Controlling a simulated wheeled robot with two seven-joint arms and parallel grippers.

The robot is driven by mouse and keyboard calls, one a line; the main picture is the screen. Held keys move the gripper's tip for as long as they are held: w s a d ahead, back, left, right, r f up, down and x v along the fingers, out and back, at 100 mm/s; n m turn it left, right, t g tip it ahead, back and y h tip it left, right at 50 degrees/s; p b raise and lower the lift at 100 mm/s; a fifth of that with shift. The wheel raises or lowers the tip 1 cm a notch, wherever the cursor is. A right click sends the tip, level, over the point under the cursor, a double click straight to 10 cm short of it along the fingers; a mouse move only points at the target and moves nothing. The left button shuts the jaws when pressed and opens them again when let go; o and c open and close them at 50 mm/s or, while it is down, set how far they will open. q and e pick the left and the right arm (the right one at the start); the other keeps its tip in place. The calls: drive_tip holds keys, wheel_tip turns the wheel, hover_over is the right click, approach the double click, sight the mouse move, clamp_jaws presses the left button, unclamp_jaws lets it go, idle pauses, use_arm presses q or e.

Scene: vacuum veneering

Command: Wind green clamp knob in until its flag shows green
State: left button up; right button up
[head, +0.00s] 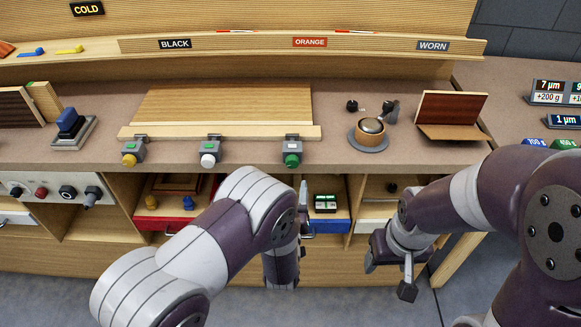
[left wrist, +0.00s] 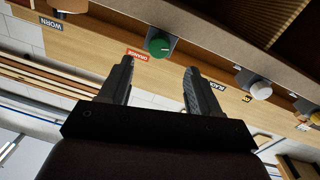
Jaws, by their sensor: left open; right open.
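The green clamp knob (head: 292,161) is at the front of a grey clamp (head: 292,144) on the bench's front edge, at the right end of the wooden board. No flag colour can be made out. In the left wrist view the green knob (left wrist: 159,45) lies ahead of the gap between my fingertips, apart from them. My left gripper (head: 303,190) is open and empty, just below and in front of the green knob, partly hidden by my arm. It also shows in the left wrist view (left wrist: 159,66). My right gripper (head: 388,275) is open and empty, low in front of the cabinet.
Clamps with a white knob (head: 208,160) and a yellow knob (head: 129,160) stand along the same edge to the left. A round metal-topped pot (head: 370,133) and a dark wooden panel (head: 450,108) stand to the right. Open shelves with a blue drawer (head: 327,227) lie below.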

sight(292, 165)
use_arm(q)
drive_tip(key=w, duration=0.7)
drive_tip(key=shift+w+d+p, duration=0.25)
drive_tip(key=shift+w+p, duration=0.05)
drive_tip(key=c, duration=1)
drive_tip(key=shift+f+m, duration=0.1)
drive_tip(key=shift+m, duration=0.6)
drive_tip(key=shift+c, duration=0.2)
drive_tip(key=shift+m+b, duration=0.3)
drive_tip(key=shift+m, duration=0.4)
drive_tip(key=o, duration=1)
drive_tip(key=shift+o, duration=0.2)
